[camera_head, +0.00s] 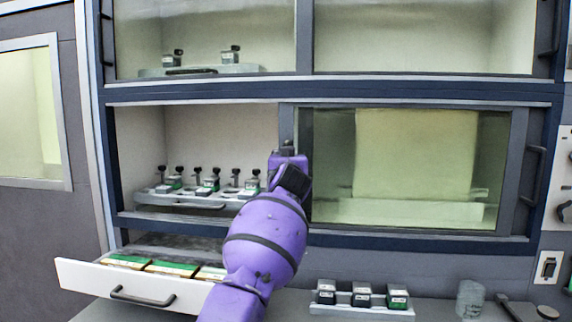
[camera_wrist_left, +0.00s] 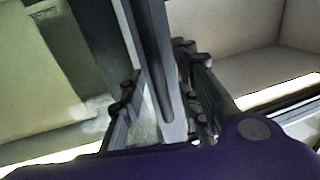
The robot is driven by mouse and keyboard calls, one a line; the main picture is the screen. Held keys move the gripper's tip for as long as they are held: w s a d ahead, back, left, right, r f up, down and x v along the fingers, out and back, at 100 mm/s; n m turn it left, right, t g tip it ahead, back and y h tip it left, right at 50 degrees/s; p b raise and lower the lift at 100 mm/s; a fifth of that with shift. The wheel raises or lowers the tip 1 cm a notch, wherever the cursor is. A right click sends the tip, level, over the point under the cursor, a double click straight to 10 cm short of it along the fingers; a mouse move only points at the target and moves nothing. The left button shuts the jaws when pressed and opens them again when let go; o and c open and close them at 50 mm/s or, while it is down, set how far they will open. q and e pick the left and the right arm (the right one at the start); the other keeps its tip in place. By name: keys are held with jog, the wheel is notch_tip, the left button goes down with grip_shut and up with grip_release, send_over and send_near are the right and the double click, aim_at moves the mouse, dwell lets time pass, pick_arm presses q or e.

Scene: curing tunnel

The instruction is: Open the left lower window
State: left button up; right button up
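The lower cabinet bay's left half stands uncovered, with no glass pane visible across it. A greenish glass window (camera_head: 420,170) in a dark frame covers the right half; whether two panes overlap there I cannot tell. My left gripper (camera_wrist_left: 158,75) is at the upright frame (camera_head: 289,122) near the middle of the bay; the purple wrist hides its fingers in the head view. In the left wrist view, its fingers are apart on either side of a dark upright bar (camera_wrist_left: 152,45). Contact with the bar is unclear. My right gripper is out of view.
A tray (camera_head: 150,196) with several stamp-like pieces stands in the uncovered half. Below, a white drawer (camera_head: 85,280) is pulled out. A rack (camera_head: 345,309) with three dark blocks and a glass beaker (camera_head: 470,298) stand on the counter at right.

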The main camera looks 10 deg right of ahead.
pick_arm(q)
jog(key=s+a, duration=0.1)
jog(key=s, duration=1.1)
jog(key=shift+a, duration=0.4)
jog(key=shift+f, duration=0.1)
